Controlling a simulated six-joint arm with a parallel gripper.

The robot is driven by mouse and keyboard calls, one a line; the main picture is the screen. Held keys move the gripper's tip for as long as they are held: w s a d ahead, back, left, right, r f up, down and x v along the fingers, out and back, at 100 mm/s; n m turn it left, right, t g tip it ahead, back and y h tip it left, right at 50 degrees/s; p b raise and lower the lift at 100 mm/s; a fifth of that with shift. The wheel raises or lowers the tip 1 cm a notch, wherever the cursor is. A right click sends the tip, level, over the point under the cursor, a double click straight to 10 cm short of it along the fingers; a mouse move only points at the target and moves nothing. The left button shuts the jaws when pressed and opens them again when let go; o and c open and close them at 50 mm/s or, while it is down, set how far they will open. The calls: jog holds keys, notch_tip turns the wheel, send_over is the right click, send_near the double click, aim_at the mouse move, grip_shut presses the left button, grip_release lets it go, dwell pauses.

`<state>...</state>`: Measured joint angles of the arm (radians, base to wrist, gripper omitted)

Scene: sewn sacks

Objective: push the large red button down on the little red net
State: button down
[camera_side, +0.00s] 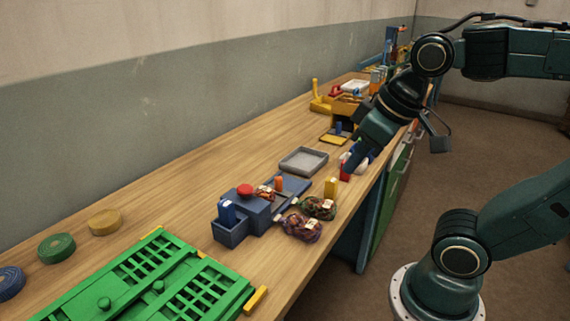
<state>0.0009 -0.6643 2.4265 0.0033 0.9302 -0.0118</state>
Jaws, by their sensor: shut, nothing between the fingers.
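The large red button (245,190) sits on top of a blue block-shaped device (258,212) on the bench. A small reddish net bag (265,193) with a pale tag lies on the device, just right of the button. Whether any of the net lies under the button I cannot tell. My gripper (351,163) is shut and empty, over the bench's right edge, well to the right of the device and apart from it. Its tips are small and partly merge with red and white items behind them.
Two dark net bags, one nearer (301,228) and one farther (319,208), lie right of the device. An orange peg (278,183) stands on it. A grey tray (303,161) is behind, a green slotted frame (165,285) in front.

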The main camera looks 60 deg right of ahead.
jog(key=w+r+g, duration=0.2)
jog(key=w, duration=0.5)
jog(key=n+g, duration=0.1)
jog(key=g, duration=0.3)
send_over(245, 187)
notch_tip(245, 187, down, 7)
jog(key=shift+w+f, duration=0.4)
jog(key=shift+w, duration=0.1)
jog(key=shift+s+f, duration=0.2)
jog(key=shift+f, duration=1.55)
jog(key=shift+s+f, duration=0.15)
jog(key=shift+f, duration=1.6)
